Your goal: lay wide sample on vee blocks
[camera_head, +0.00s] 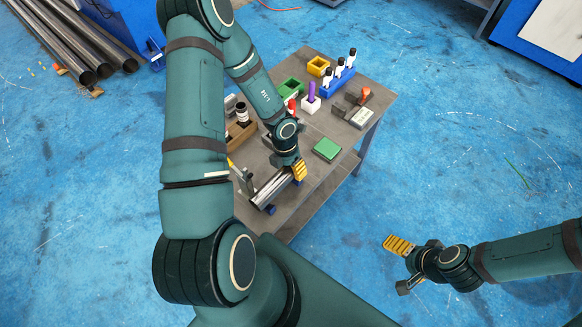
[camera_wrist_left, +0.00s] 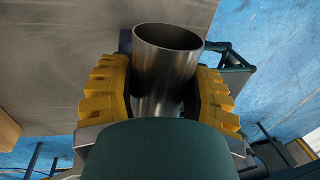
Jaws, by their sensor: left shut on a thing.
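The wide sample is a shiny metal tube (camera_head: 271,188) near the table's front edge in the head view. My left gripper (camera_head: 299,171) is shut on its right end. In the left wrist view, the yellow fingers (camera_wrist_left: 168,92) flank the tube's open end (camera_wrist_left: 168,50). Small blue vee blocks show beneath the tube, one at its lower left end (camera_head: 270,209) and part of another near the gripper. The tube hides most of them, and I cannot tell whether it touches them. My right gripper (camera_head: 402,265) is open and empty, off the table's right side.
A dark gauge stand (camera_head: 243,180) stands close left of the tube. A green block (camera_head: 326,149) lies to its right. Farther back are a blue rack (camera_head: 338,80), a yellow box (camera_head: 318,66) and a grey device (camera_head: 360,117). The front right tabletop (camera_head: 318,185) is bare.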

